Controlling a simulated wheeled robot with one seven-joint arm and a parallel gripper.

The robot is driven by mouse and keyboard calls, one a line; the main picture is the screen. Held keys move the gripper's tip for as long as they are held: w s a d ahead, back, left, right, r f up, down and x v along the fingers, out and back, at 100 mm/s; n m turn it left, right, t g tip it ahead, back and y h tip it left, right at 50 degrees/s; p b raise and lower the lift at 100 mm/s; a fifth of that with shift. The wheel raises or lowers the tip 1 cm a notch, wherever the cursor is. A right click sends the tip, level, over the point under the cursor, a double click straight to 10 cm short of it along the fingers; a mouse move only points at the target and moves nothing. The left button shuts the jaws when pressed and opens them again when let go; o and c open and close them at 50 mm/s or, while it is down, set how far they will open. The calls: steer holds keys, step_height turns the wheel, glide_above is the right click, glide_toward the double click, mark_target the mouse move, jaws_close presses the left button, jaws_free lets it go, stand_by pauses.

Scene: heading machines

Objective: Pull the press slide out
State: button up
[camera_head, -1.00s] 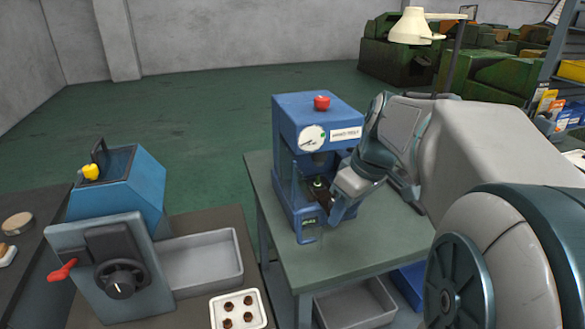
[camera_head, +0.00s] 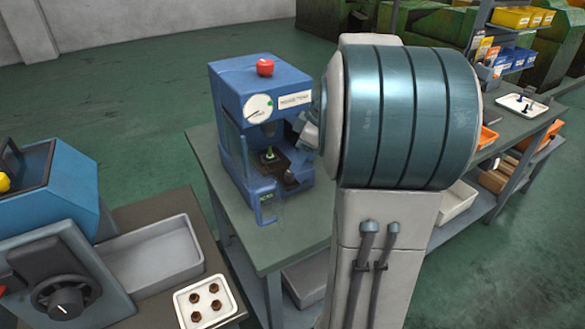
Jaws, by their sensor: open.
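The blue press (camera_head: 262,90) stands on the green-topped table, with a red button (camera_head: 265,67) on top and a round dial on its front. Its dark press slide (camera_head: 268,162) sits low in the opening, with a small green-topped part (camera_head: 269,154) on it. A dark knob-like piece (camera_head: 291,179) is at the slide's right front. My gripper (camera_head: 304,132) shows only as a light grey piece at the press's right side, open. My large arm link hides most of it, and I cannot see its fingertips or whether it touches the press.
A blue machine (camera_head: 62,235), a grey bin (camera_head: 150,255) and a white tray (camera_head: 206,301) of brown parts are at left. A shelf and another bench stand at right.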

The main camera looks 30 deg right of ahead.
mark_target(291, 173)
steer(key=x, duration=0.5)
jaws_close()
